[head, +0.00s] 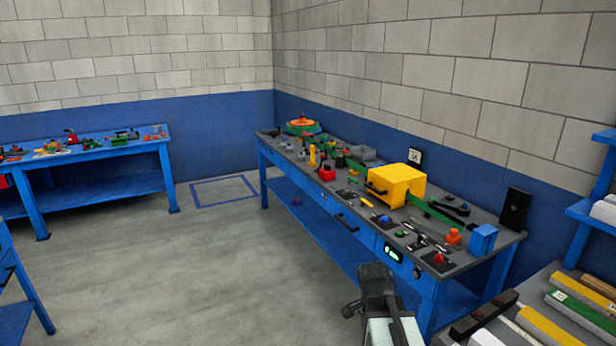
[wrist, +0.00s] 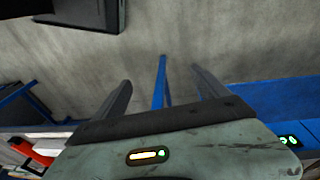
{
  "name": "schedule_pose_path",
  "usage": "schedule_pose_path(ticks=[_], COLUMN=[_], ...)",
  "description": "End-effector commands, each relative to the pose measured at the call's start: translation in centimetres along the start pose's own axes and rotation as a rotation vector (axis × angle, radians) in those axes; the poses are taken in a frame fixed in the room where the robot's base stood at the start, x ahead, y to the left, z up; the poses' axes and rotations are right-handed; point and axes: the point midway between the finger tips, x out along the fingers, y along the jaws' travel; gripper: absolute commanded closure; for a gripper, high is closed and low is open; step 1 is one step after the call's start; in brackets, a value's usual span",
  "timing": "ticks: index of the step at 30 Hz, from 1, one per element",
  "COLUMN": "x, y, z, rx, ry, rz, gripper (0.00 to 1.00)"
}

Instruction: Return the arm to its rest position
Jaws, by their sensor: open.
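My arm (head: 385,310) shows at the bottom of the head view, in front of the near end of the long blue workbench (head: 345,222). Its dark upper part stands beside the bench's front edge; whether it touches the bench cannot be told. In the wrist view my gripper (wrist: 161,80) has its two dark fingers spread apart. Nothing is held between them; a blue bar and grey floor show behind the gap.
The bench top carries a yellow box (head: 396,184), a blue block (head: 483,238) and many small parts. A rack with long bars (head: 560,305) stands at the lower right. Another blue bench (head: 95,152) is at the left. Open floor (head: 200,270) lies between.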

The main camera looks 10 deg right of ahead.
Motion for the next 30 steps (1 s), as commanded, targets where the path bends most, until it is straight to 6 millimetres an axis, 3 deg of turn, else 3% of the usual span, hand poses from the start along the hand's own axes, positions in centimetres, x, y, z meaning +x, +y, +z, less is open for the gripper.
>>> schedule_pose_path(ticks=[1, 3, 5, 9, 13, 23, 28, 30], x=[-0.4, -0.9, -1.0, -1.1, -1.2, -1.2, -1.2, -1.1], y=[-1.0, -1.9, -2.1, -2.0, -2.3, -2.3, -2.3, -2.3], z=[3.2, 6.4, 7.8, 9.0, 9.3, 9.2, 9.2, 9.2], rx=[-0.159, -0.389, -0.555, -0.875, -1.085, -1.168, -1.166, -1.166], ry=[-0.016, -0.040, -0.057, -0.076, -0.070, -0.062, -0.062, -0.062], rz=[-0.022, -0.056, -0.083, -0.140, -0.168, -0.171, -0.170, -0.170], gripper=[0.16, 0.16, 0.16, 0.16, 0.16, 0.16, 0.61, 0.64])
